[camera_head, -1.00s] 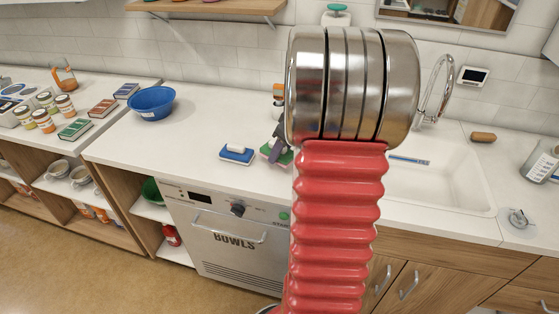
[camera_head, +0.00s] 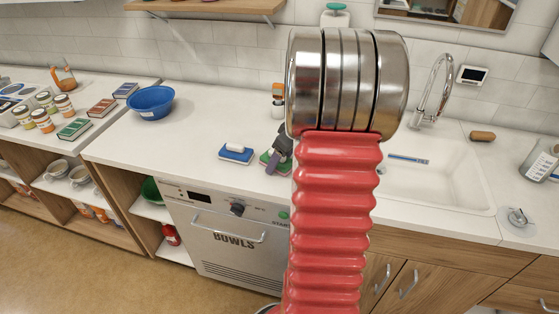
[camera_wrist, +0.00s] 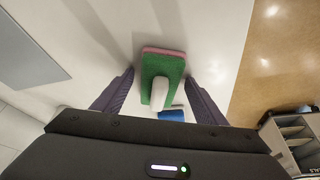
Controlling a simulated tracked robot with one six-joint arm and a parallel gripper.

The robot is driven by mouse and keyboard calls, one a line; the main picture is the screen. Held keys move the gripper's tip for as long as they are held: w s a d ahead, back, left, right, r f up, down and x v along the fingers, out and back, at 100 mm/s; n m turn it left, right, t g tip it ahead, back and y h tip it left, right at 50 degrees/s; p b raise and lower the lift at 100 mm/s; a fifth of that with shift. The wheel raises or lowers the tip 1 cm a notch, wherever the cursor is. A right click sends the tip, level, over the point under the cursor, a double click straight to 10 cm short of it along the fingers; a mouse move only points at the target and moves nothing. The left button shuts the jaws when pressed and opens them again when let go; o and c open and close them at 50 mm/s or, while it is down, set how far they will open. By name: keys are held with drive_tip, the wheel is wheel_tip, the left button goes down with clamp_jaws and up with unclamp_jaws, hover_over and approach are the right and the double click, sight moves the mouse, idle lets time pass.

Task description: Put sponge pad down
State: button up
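A green sponge pad with a pink edge and a white grip on top lies on the white counter (camera_head: 205,130). In the wrist view the green sponge pad (camera_wrist: 171,66) is between the fingers of my gripper (camera_wrist: 160,82). The purple-grey fingers are spread, with a gap on each side of the white grip. In the head view my gripper (camera_head: 278,160) is right over the green sponge pad, which is partly hidden behind it. A blue sponge pad (camera_head: 236,154) with a white grip lies just left of it; it also shows in the wrist view (camera_wrist: 172,115).
A blue bowl (camera_head: 151,103) stands at the back left, beyond clear counter. A bottle (camera_head: 278,98) stands behind my gripper. The sink (camera_head: 432,185) is on the right. The dishwasher (camera_head: 230,240) is below the counter's front edge. My arm blocks part of the counter.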

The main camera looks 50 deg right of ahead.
drive_tip(key=v, duration=1.2)
drive_tip(key=shift+r, duration=0.1)
idle(0.6)
